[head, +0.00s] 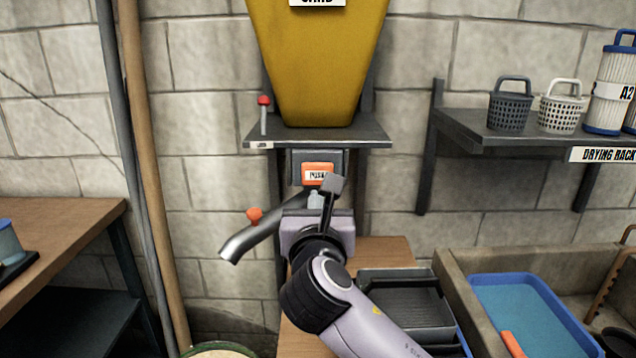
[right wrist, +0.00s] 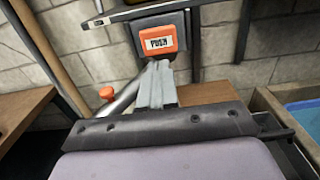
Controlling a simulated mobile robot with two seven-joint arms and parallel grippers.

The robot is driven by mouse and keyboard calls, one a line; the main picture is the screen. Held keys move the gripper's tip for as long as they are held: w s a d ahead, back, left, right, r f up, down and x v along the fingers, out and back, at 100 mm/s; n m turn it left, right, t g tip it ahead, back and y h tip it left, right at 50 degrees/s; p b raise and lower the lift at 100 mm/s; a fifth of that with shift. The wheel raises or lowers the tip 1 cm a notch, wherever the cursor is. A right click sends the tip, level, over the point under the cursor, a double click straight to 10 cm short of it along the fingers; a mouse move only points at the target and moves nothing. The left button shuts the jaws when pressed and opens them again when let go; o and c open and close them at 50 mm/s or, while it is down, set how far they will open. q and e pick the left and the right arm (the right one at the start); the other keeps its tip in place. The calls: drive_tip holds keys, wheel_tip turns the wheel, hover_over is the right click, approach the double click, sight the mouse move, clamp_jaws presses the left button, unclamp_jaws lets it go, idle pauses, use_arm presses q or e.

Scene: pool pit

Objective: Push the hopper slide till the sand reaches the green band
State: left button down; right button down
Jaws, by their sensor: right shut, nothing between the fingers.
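The yellow sand hopper (head: 318,65) hangs on the wall. Below its shelf is the orange slide marked PUSH (head: 316,168), which also shows in the right wrist view (right wrist: 158,40). My right gripper (head: 316,199) is shut and empty just below the slide face. Its fingertips in the right wrist view (right wrist: 159,70) point at the lower edge of the slide; I cannot tell whether they touch. A grey spout (head: 246,239) with an orange knob slopes down to the left. Below it only part of a round rim (head: 218,350) shows. My left gripper is out of view.
A wooden bench (head: 60,225) stands at left, and pipes run down the wall. A drying rack (head: 530,140) with baskets is at right. Below it are a dark tray (head: 405,290) and a sink with a blue tub (head: 525,300).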

sight(320, 173)
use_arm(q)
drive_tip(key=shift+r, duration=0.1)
use_arm(e)
drive_tip(key=shift+w, duration=3.9)
